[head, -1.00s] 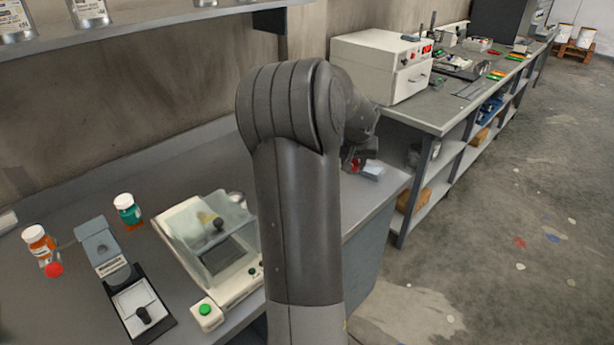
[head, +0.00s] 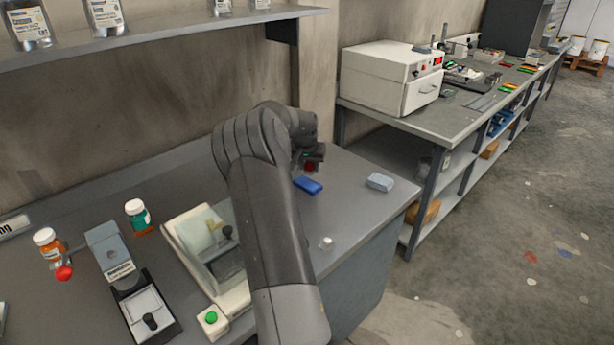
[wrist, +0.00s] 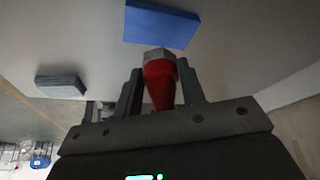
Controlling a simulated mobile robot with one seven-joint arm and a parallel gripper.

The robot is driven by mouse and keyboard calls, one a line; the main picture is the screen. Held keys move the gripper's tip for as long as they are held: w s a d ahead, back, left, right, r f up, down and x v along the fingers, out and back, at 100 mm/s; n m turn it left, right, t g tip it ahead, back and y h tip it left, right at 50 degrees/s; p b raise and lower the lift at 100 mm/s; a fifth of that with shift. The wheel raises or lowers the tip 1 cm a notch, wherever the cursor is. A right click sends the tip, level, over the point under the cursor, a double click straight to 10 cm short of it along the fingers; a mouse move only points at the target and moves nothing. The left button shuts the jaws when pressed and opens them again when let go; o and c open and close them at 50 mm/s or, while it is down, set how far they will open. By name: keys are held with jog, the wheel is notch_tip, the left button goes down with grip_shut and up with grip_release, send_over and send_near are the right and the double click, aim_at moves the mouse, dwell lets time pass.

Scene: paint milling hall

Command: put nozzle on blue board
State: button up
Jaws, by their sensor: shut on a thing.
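The nozzle (wrist: 160,82) is red with a grey hex end, and shows large in the wrist view. My gripper (wrist: 160,92) is shut on it, with one finger on each side. The blue board (wrist: 162,24) is a flat blue block on the grey bench, just beyond the nozzle's grey end in the wrist view. In the head view the blue board (head: 308,185) lies on the bench, and my gripper (head: 311,166) is close behind it. A bit of the red nozzle (head: 309,167) shows there. I cannot tell the exact gap between nozzle and board.
A grey-blue block (head: 380,181) lies to the right on the bench, also seen in the wrist view (wrist: 60,86). A small white piece (head: 326,243) lies near the front edge. A balance (head: 196,236), bottles and a grey device stand left. Bench around the board is clear.

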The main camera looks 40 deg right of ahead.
aim_at(307, 174)
jog(key=shift+w+a+f, duration=0.15)
jog(key=shift+w+f, duration=0.2)
jog(key=shift+w, duration=0.05)
jog(key=shift+f, duration=1.85)
jog(key=shift+f, duration=0.1)
jog(key=o, duration=1)
